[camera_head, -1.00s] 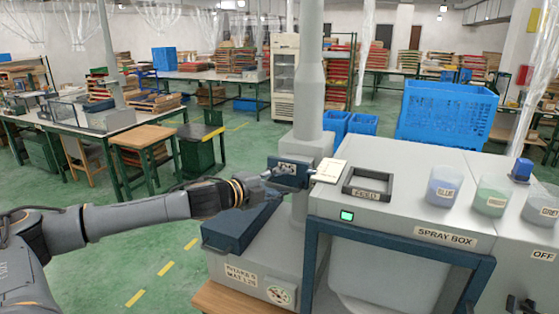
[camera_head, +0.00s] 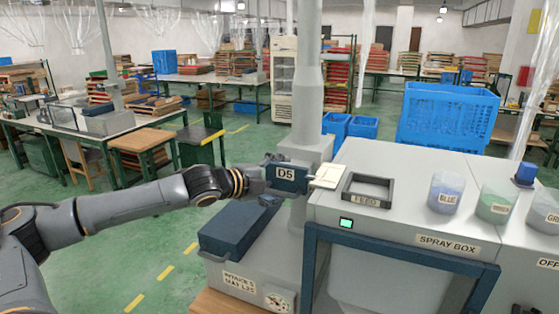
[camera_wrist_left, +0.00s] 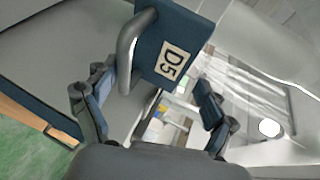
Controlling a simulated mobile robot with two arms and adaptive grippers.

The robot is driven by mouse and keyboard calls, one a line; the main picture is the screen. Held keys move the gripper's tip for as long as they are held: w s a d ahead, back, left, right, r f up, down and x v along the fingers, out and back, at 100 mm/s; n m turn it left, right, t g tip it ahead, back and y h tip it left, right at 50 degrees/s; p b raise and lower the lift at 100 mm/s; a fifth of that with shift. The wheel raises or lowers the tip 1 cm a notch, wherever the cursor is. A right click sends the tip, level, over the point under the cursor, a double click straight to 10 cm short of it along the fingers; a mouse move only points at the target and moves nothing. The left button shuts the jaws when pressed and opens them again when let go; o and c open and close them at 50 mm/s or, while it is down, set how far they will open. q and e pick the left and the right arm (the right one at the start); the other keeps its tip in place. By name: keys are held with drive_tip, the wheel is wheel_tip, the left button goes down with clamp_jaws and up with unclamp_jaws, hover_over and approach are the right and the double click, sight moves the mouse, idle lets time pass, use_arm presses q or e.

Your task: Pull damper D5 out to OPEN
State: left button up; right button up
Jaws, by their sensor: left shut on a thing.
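Damper D5 (camera_head: 287,174) is a dark blue plate with a white D5 label, at the grey vertical duct (camera_head: 308,100) beside the spray box. In the left wrist view the plate (camera_wrist_left: 188,28) is at the top, with a grey bar handle (camera_wrist_left: 128,45) along its near edge. The exact contact is hard to see. My right gripper is not clearly visible.
The spray box (camera_head: 410,190) stands right of the duct, with a FEED frame (camera_head: 368,190) and colour cups (camera_head: 446,192) on top. A cream plate (camera_head: 328,176) lies between damper and box. A dark blue lidded box (camera_head: 240,228) is below. Green floor is open at left.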

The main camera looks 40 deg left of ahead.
use_arm(q)
drive_tip(key=shift+s+a+r, duration=0.1)
drive_tip(key=shift+s+r, duration=0.15)
drive_tip(key=shift+r, duration=0.55)
drive_tip(key=shift+c, duration=1.3)
drive_tip(key=shift+s, duration=0.4)
drive_tip(key=shift+c, duration=1)
drive_tip(key=shift+s+a+b, duration=0.15)
drive_tip(key=shift+s+b, duration=0.2)
drive_tip(key=shift+b, duration=0.1)
drive_tip(key=shift+c, duration=0.2)
drive_tip(key=d+f+b+v, duration=0.1)
drive_tip(key=f+b+v, duration=0.1)
drive_tip(key=v, duration=1.3)
drive_tip(key=shift+s+b, duration=0.45)
drive_tip(key=shift+b, duration=0.15)
